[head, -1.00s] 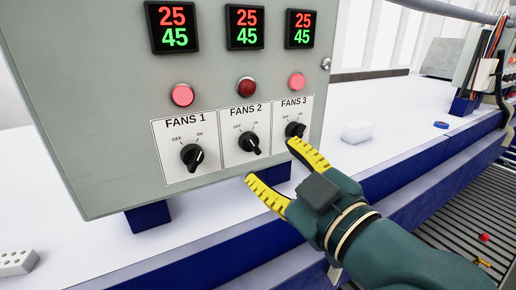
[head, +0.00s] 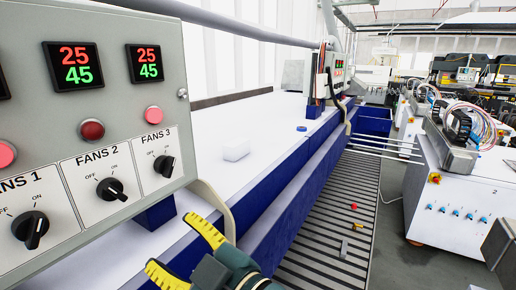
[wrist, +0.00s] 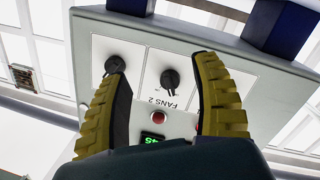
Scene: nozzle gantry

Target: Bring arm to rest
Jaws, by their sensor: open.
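My gripper (head: 188,252) is open and empty in the lower left of the head view, below the fan control panel (head: 190,110) in the picture. The panel shows the FANS 1 knob (head: 30,230), the FANS 2 knob (head: 111,189) and the FANS 3 knob (head: 164,166). In the upside-down wrist view, my gripper (wrist: 160,68) faces the panel, with the FANS 2 knob (wrist: 170,78) showing between the fingers. Another knob (wrist: 115,65) shows by the left fingertip. The fingers appear apart from the knobs.
A white bench (head: 215,185) with a small clear box (head: 236,150) runs to the back. A slatted conveyor (head: 320,225) carries a red item (head: 353,207). White machines (head: 460,190) stand at the right. Open room lies over the conveyor.

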